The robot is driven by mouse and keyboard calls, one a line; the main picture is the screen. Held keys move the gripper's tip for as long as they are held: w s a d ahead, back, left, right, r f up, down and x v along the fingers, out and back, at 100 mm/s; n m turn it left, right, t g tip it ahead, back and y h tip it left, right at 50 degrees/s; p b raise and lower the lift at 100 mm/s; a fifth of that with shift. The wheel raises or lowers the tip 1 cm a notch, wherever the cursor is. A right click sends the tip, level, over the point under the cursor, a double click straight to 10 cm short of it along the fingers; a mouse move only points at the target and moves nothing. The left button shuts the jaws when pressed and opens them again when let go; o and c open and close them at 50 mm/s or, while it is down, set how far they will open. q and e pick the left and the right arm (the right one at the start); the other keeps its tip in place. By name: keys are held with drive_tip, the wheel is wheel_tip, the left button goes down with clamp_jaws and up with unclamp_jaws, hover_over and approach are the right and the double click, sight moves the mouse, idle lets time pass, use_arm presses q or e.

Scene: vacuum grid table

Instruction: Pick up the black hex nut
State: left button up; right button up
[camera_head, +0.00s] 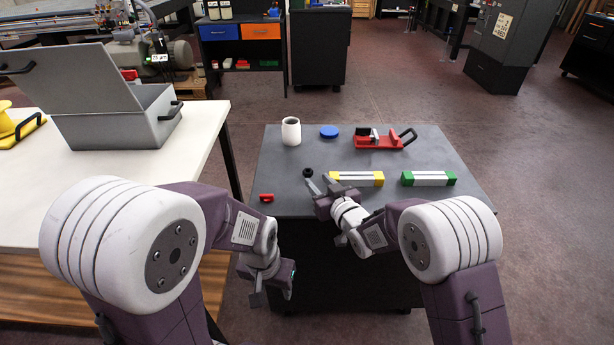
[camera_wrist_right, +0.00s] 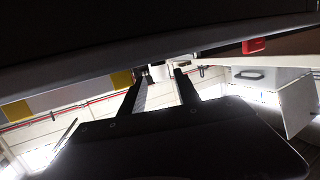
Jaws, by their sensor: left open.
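The black hex nut (camera_head: 308,172) lies on the dark grey table (camera_head: 272,160), left of the yellow-ended block. My right gripper (camera_head: 320,183) is low over the table, just nearer than the nut, with its fingers apart. One fingertip appears close to the nut in the head view; I cannot tell whether they touch. In the right wrist view the two fingers (camera_wrist_right: 160,75) stand apart, and I cannot make out the nut there. My left gripper (camera_head: 272,289) hangs below the table's front edge, open and away from the nut.
A yellow-ended block (camera_head: 356,179), a green-ended block (camera_head: 428,178) and a small red part (camera_head: 266,198) lie nearby. A white jar (camera_head: 291,131), a blue disc (camera_head: 329,131) and a red tool (camera_head: 384,139) stand farther back. A grey case (camera_head: 110,128) is on the white table.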

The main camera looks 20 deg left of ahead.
sight(310, 174)
drive_tip(key=x, duration=0.2)
drive_tip(key=b+x, duration=0.1)
drive_tip(key=x, duration=0.3)
drive_tip(key=shift+w+f, duration=0.25)
drive_tip(key=shift+f, duration=0.15)
drive_tip(key=shift+r, duration=0.1)
clamp_jaws()
